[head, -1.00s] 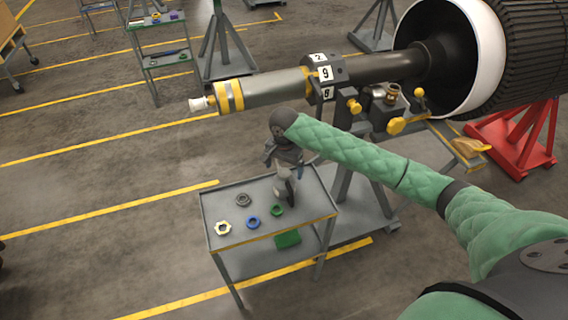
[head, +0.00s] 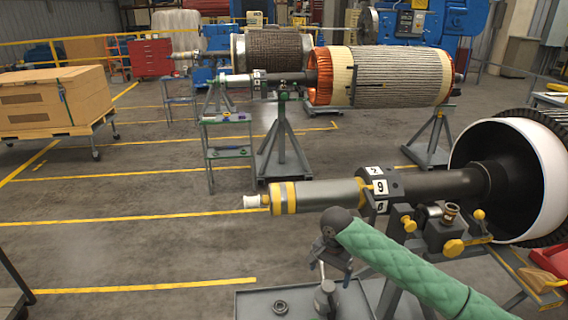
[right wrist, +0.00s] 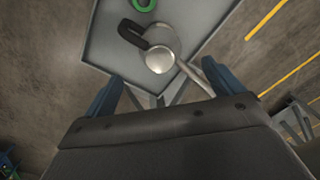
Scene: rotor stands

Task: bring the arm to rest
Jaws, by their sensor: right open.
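My right arm, in a green quilted sleeve, comes in from the right in the head view. My right gripper (head: 330,272) points down above the grey cart (head: 252,306) at the bottom edge. In the right wrist view its two blue fingers (right wrist: 165,84) are apart, with nothing held between them. A grey metal vessel with a black handle (right wrist: 158,52) stands on the cart top just beyond the fingers; it also shows at the bottom of the head view (head: 325,300). My left gripper is not in view.
A large rotor shaft (head: 325,193) with yellow bands lies just behind my right forearm, on a stand with yellow knobs. A dark ring (head: 280,307) lies on the cart; a green ring (right wrist: 144,4) shows in the wrist view. Open floor lies left.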

